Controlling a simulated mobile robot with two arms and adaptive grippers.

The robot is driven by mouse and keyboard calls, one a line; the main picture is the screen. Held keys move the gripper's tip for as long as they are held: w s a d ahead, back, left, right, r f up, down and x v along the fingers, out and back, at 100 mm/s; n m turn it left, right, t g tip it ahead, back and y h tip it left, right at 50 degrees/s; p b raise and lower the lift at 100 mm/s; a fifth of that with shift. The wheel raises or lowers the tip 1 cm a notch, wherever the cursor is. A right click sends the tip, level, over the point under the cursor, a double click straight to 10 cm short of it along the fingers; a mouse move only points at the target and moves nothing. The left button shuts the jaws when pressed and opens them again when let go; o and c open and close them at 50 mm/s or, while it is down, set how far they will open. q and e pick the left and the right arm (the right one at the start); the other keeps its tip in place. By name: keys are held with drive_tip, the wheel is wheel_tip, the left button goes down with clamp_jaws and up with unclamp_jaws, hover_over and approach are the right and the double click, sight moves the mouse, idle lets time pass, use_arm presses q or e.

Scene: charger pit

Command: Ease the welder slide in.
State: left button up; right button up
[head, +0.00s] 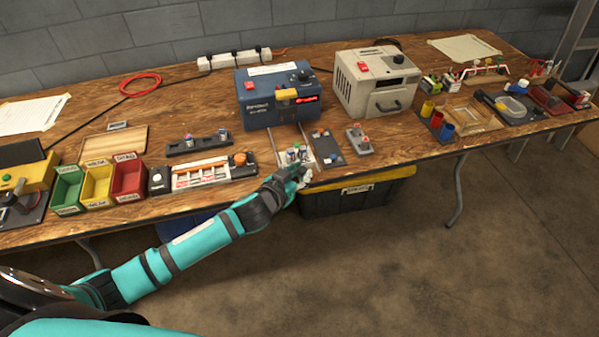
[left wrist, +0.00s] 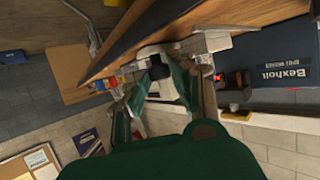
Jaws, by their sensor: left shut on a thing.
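The blue welder (head: 277,95) stands on the wooden bench, and its lettered side also shows in the left wrist view (left wrist: 285,65). Its pale slide (head: 306,138) sticks out from the front toward the bench edge, with small metal-looking parts (head: 292,155) on it. My left gripper (head: 302,176) is at the front end of the slide, at the bench edge, and is shut on it. The fingers partly hide the grip point. In the left wrist view the fingers (left wrist: 163,80) reach forward, with the hold itself unclear. My right gripper is not in view.
A dark plate (head: 327,148) with small parts lies just right of the slide. A white strip tray (head: 203,173) and a red bin (head: 128,179) are to the left. A beige machine (head: 375,82) stands right of the welder. A yellow-lidded black tote (head: 355,197) sits under the edge.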

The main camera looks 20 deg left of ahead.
sight(290, 155)
use_arm(q)
drive_tip(key=shift+w, duration=0.1)
clamp_jaws()
drive_tip(key=shift+w+a+p, duration=0.1)
drive_tip(key=shift+w+a, duration=0.55)
drive_tip(key=shift+w, duration=0.35)
drive_tip(key=shift+w+a+p, duration=0.15)
drive_tip(key=shift+w+a, duration=0.55)
drive_tip(key=shift+w, duration=0.25)
drive_tip(key=shift+w+a+p, duration=0.1)
drive_tip(key=shift+w+a, duration=0.55)
drive_tip(key=shift+w, duration=0.35)
drive_tip(key=o, duration=0.9)
unclamp_jaws()
drive_tip(key=shift+s, duration=0.15)
drive_tip(key=shift+v, duration=5.95)
